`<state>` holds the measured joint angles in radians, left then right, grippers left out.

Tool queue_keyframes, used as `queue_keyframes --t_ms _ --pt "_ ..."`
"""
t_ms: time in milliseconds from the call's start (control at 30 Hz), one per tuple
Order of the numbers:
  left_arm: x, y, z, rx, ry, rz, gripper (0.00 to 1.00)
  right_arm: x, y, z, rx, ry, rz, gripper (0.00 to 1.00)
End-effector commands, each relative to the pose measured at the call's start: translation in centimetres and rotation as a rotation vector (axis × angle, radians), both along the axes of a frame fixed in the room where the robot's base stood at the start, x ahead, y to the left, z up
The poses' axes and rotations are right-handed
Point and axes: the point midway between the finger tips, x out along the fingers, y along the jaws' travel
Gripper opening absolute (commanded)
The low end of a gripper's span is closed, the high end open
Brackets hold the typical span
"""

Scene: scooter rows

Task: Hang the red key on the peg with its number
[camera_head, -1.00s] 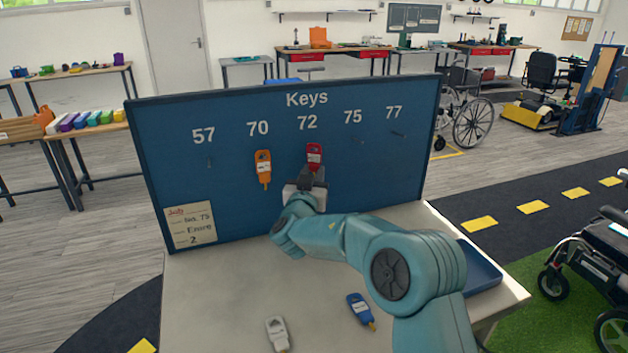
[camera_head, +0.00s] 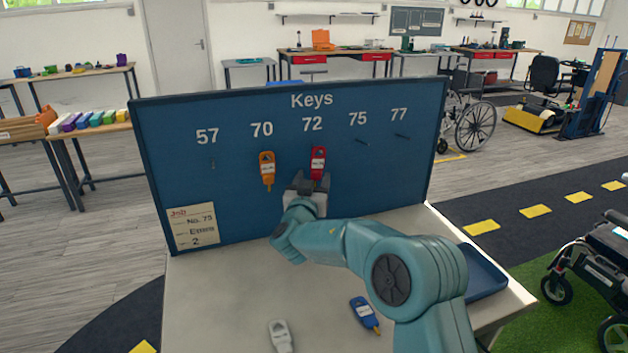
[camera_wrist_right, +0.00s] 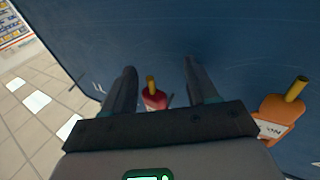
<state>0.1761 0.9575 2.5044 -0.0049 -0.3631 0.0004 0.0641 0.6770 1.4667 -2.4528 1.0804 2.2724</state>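The red key (camera_head: 318,160) hangs on the blue key board (camera_head: 230,215) under the number 72. My right gripper (camera_head: 311,182) is just below it, with its fingers apart. In the right wrist view, the lower part of the red key (camera_wrist_right: 154,99) shows between the two open fingers (camera_wrist_right: 160,70), touching neither as far as I can see. The orange key (camera_head: 267,168) hangs under 70; it also shows in the wrist view (camera_wrist_right: 278,118). The pegs under 57 (camera_head: 213,165), 75 (camera_head: 362,142) and 77 (camera_head: 401,136) are bare. My left gripper is not in view.
A white key (camera_head: 281,336) and a blue key (camera_head: 364,313) lie on the table (camera_head: 220,300). A blue tray (camera_head: 484,272) is at the table's right.

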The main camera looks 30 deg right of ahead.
Motion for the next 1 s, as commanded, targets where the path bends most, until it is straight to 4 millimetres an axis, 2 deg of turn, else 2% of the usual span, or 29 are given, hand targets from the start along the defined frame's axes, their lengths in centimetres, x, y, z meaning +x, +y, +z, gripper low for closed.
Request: queue_keyframes --t_ms 133,267,700,800,1000 --pt "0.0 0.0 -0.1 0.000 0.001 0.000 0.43 -0.1 -0.1 0.2 0.000 -0.004 -0.003 0.58" --pt "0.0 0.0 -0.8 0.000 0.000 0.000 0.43 -1.0 0.9 -0.1 0.000 -0.006 -0.001 0.58" --pt "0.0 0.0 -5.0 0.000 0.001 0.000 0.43 -8.9 8.5 -1.3 0.000 -0.004 0.003 0.58" --pt "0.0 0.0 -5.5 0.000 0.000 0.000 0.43 -10.2 9.7 -1.4 -0.001 -0.003 0.002 0.58" --pt "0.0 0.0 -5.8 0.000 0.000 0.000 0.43 -11.7 11.0 -1.5 -0.001 -0.001 0.000 0.58"
